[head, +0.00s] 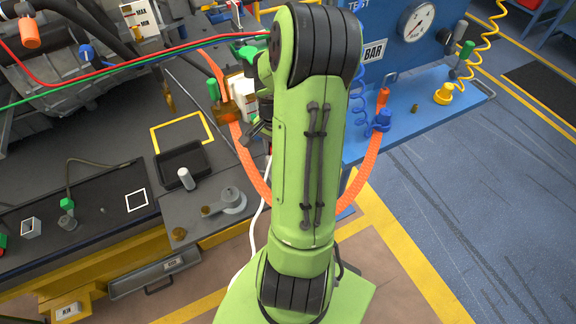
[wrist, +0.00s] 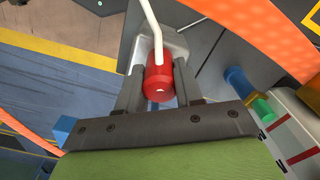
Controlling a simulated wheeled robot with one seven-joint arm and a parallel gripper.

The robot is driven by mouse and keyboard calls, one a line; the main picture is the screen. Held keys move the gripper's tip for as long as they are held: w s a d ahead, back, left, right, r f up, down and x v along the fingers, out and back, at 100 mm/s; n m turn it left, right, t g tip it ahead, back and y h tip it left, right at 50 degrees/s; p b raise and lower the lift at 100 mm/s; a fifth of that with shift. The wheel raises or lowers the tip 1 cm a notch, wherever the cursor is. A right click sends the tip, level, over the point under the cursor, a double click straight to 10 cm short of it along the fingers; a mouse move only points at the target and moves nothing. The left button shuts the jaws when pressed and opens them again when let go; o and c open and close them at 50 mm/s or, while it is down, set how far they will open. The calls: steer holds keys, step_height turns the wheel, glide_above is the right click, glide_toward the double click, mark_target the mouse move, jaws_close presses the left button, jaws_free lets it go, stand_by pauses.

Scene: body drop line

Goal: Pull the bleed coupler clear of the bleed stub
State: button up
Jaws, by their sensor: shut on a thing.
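In the wrist view the bleed coupler, a red cylinder (wrist: 159,82) with a white hose (wrist: 152,22) at its end, sits between the two grey fingers of my gripper (wrist: 160,74). The fingers are shut on its sides. A pale grey block (wrist: 172,48) lies just behind the coupler. I cannot make out the bleed stub, nor tell whether the coupler is still on it. In the head view my green arm hides most of the gripper; a dark part of it (head: 257,133) shows at the bench edge, and the white hose (head: 256,215) hangs below.
A thick orange hose (head: 243,155) loops behind my arm and crosses close by in the wrist view (wrist: 250,38). A blue and green fitting (wrist: 240,82) and a white box with red marks (wrist: 297,135) stand right of my gripper. The blue test bench (head: 440,95) stands to the right.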

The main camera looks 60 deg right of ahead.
steer(key=o, duration=0.5)
steer(key=shift+c, duration=0.2)
jaws_close()
steer(key=shift+r+p, duration=0.75)
steer(key=shift+r, duration=0.15)
steer(key=shift+r+p, duration=2.55)
steer(key=shift+r, duration=0.5)
steer(key=shift+f, duration=0.1)
